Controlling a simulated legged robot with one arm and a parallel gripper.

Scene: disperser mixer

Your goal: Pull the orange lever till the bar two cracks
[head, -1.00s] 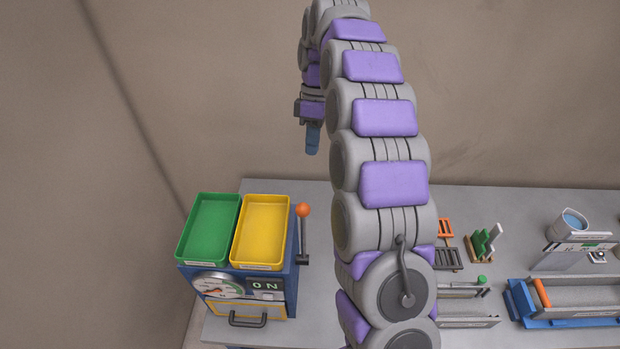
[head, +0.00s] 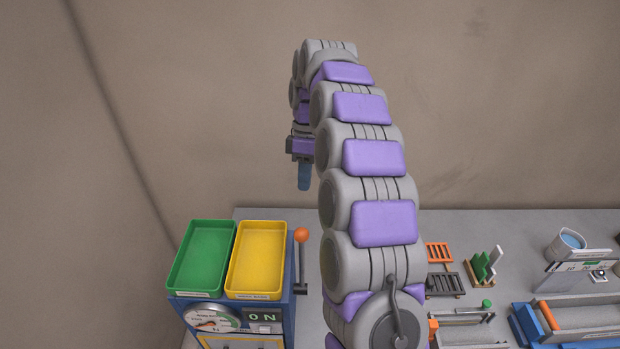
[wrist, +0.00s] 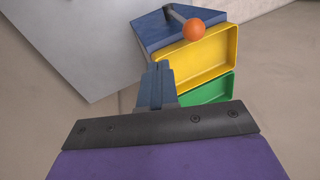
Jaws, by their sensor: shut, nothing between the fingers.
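The orange-knobbed lever (head: 301,236) stands upright on the right side of a blue machine (head: 290,318) in the head view. Its orange ball also shows near the top of the wrist view (wrist: 194,29). The machine carries a round gauge (head: 212,318) and a display reading "ON" (head: 263,317). My gripper (head: 304,186) hangs pointing down above the lever, apart from it, with its blue fingers shut and empty. The fingers also show in the wrist view (wrist: 158,75). I cannot make out a bar marked two.
A green tray (head: 203,258) and a yellow tray (head: 257,260) sit on top of the machine. On the grey table to the right are an orange rack (head: 439,252), a cup (head: 567,244) and a blue-framed trough (head: 527,325). The air around the lever's knob is clear.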

